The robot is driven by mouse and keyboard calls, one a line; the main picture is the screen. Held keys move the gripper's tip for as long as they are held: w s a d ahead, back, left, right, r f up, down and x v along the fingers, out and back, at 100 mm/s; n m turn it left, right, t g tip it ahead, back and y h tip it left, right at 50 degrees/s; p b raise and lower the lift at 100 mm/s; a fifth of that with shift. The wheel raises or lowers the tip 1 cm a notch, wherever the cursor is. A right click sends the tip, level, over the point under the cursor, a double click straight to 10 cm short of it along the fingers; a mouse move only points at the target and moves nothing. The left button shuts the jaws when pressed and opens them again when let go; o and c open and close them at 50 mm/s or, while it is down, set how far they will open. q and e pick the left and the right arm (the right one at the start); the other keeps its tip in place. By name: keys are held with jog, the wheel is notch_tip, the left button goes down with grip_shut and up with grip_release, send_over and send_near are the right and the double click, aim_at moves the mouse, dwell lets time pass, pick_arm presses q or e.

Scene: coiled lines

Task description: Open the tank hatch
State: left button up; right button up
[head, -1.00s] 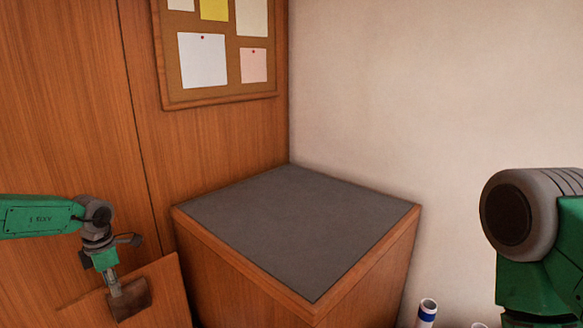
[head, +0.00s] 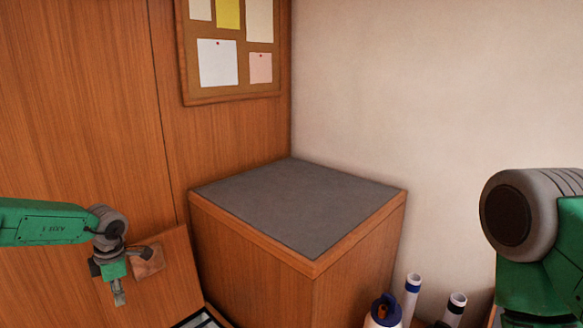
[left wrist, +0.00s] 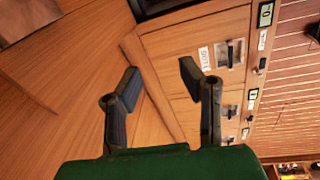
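A tilted wooden panel (head: 180,285), which looks like the hatch lid, stands raised at the lower left of the head view against the wooden wall. A brown square plate (head: 149,263) is on its face. My left gripper (head: 118,293) points down in front of the panel, left of and below the plate, with a gap seen between them. In the left wrist view my left gripper (left wrist: 160,75) has its two fingers spread with nothing between them. My right gripper is out of view; only part of my right arm shows. The tank below is mostly cut off.
A wooden cabinet (head: 355,262) with a grey top (head: 295,205) fills the corner. Bottles and tubes, including a blue-capped bottle (head: 383,312), stand at the lower right. A pinboard (head: 232,90) hangs on the wall. Labelled drawer fronts (left wrist: 195,60) show in the left wrist view.

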pick_arm(q)
jog(key=s+d+f+m+t+y, duration=0.3)
jog(key=s+d+f+m+t, duration=0.1)
jog(key=s+d+f+m, duration=0.9)
jog(key=s+d+m+g+h, duration=0.2)
jog(key=s+m, duration=0.5)
jog(key=s, duration=0.6)
jog(key=s+d+r+m+g+h, duration=0.1)
jog(key=s+m, duration=0.6)
jog(key=s, duration=0.7)
jog(key=shift+s+d+g+h, duration=0.25)
jog(key=shift+d+g+h, duration=0.15)
jog(key=shift+d+h, duration=0.4)
jog(key=shift+a+r, duration=0.1)
